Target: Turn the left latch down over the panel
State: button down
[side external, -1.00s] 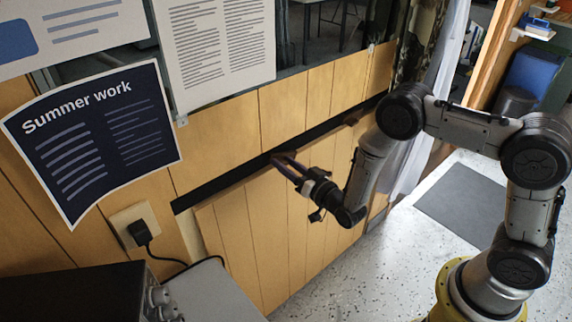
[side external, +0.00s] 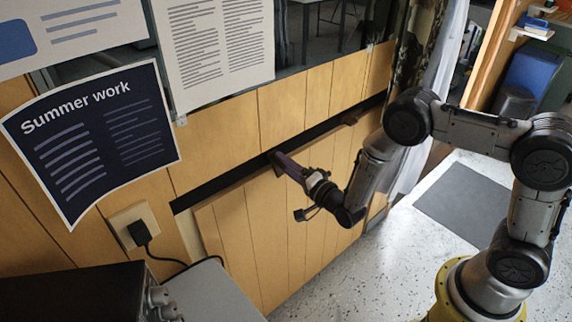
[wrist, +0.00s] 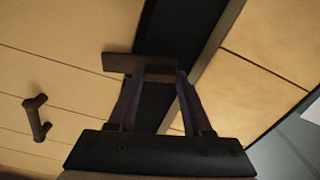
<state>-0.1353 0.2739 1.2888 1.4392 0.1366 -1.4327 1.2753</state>
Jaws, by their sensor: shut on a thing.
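The left latch (wrist: 118,62) is a short dark brown bar. In the wrist view it lies across the black strip (wrist: 168,30), and its left end reaches over the planks of the wooden panel (wrist: 60,75). My gripper (wrist: 158,76) is shut on the latch, with a finger toward either side in the wrist view. In the side external view my gripper (side external: 285,162) meets the latch at the strip along the panel's top edge (side external: 235,215). The fingers hide most of the latch there.
A dark handle (wrist: 37,117) stands out from the panel. A second brown latch (side external: 351,119) sits farther right along the strip. A socket with a black plug (side external: 139,233) and a dark box (side external: 80,295) are at lower left. Posters hang above.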

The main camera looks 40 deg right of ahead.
jog(key=shift+m, duration=1.5)
jog(key=shift+f, duration=0.1)
jog(key=shift+c, duration=1.6)
grip_release()
jog(key=shift+s, duration=0.1)
jog(key=s, duration=1.3)
jog(key=shift+s, duration=0.35)
